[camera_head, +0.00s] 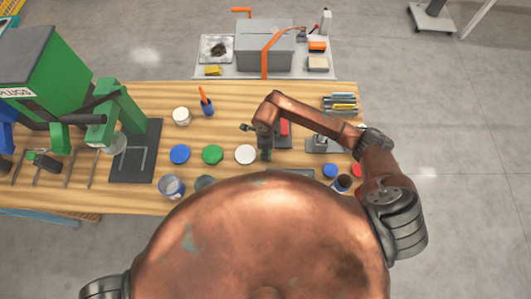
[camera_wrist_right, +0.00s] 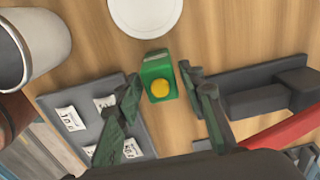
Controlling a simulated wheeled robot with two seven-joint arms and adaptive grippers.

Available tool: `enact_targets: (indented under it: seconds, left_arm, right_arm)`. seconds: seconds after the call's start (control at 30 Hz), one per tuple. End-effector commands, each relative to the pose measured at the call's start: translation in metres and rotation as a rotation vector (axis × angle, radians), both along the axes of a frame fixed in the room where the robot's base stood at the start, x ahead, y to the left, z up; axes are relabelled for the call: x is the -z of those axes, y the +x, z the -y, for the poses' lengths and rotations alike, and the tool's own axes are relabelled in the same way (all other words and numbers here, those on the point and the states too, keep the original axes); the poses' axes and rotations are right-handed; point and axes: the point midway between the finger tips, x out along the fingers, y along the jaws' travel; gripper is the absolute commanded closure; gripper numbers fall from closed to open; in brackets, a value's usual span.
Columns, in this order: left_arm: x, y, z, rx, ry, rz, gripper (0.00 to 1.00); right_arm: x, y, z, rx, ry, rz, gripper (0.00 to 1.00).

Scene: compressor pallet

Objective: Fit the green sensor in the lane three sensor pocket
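The green sensor (camera_wrist_right: 158,68) shows in the right wrist view as a small green block with a round yellow top. It lies between the two fingertips of my right gripper (camera_wrist_right: 160,84), which are spread with a narrow gap at its sides. In the head view my right gripper (camera_head: 265,153) points down at the table, and the sensor there is hard to make out. A grey plate with white labels (camera_wrist_right: 82,126) lies to the left of the fingers in the wrist view; its pockets and lane numbers are not readable. My left gripper is out of view.
A white disc (camera_wrist_right: 146,14) and a pale cup (camera_wrist_right: 34,45) are close by. A dark bracket (camera_wrist_right: 262,90) stands right of the fingers. Blue (camera_head: 180,154) and green (camera_head: 212,154) discs lie on the wooden table (camera_head: 150,196).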

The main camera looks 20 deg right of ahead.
Motion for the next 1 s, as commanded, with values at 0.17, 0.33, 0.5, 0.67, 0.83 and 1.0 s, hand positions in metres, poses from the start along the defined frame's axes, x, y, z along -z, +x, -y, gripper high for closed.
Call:
enact_targets:
  seconds: [0.17,0.33,0.5,0.67,0.83,1.0]
  left_arm:
    - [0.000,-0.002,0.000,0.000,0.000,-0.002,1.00]
    - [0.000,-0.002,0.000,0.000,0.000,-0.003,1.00]
    - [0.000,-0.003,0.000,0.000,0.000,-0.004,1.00]
    - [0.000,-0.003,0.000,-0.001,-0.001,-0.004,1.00]
    - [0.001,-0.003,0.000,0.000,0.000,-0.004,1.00]
    - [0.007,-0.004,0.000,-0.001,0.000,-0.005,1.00]
  right_arm:
    - [0.000,0.000,0.000,0.000,0.000,0.000,0.78]
    - [0.000,0.000,0.000,0.000,0.000,0.000,0.89]
    - [0.000,0.000,0.000,0.000,0.000,0.000,1.00]
    - [-0.001,0.000,0.000,0.000,0.001,0.000,1.00]
    - [-0.003,0.001,0.000,0.000,0.001,0.001,1.00]
    - [-0.018,0.002,0.000,-0.002,0.000,0.004,1.00]
